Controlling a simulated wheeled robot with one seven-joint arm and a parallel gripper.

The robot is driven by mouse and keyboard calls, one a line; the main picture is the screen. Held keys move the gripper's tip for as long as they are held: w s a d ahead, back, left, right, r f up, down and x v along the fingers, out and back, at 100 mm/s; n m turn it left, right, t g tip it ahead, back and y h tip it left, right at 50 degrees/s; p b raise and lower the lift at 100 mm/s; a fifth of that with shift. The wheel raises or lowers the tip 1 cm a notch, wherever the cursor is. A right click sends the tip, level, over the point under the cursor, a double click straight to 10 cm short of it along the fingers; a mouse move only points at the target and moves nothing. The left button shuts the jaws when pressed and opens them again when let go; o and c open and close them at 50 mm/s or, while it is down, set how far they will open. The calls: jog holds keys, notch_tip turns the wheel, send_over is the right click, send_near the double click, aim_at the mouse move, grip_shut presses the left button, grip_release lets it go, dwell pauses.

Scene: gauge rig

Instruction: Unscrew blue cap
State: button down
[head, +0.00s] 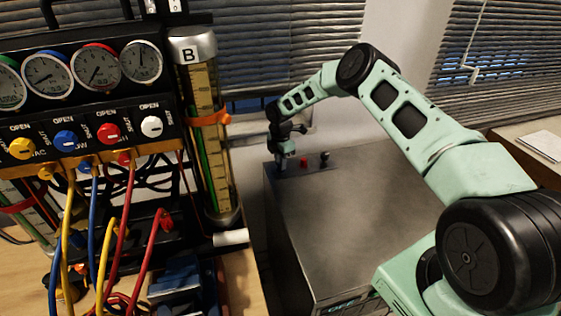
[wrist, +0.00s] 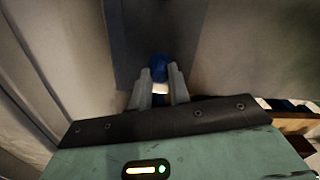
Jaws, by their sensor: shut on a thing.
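The blue cap (wrist: 158,64) shows in the wrist view between the tips of my gripper (wrist: 159,84). My gripper is shut on it, one finger on each side. A white piece shows just below the cap between the fingers. In the head view my gripper (head: 282,163) is small and far off, at the back left corner of a grey cabinet top (head: 350,220). There I cannot make out the blue cap. Whether the cap's thread is engaged cannot be seen.
A red cap (head: 304,162) and a dark cap (head: 325,156) stand right of my gripper. The gauge rig (head: 90,110), with hoses and knobs, stands at the left, with cylinder B (head: 205,130) at its side. The cabinet top's front is clear.

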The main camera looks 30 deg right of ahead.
jog(key=shift+f+n+b, duration=0.1)
jog(key=shift+n+b, duration=0.85)
jog(key=shift+n, duration=0.15)
jog(key=shift+n+b, duration=0.65)
jog(key=shift+n, duration=0.85)
jog(key=shift+n+b, duration=0.45)
jog(key=shift+n, duration=0.25)
jog(key=n, duration=0.2)
jog(key=n+b, duration=0.1)
jog(key=shift+r+n, duration=0.2)
jog(key=shift+n, duration=0.2)
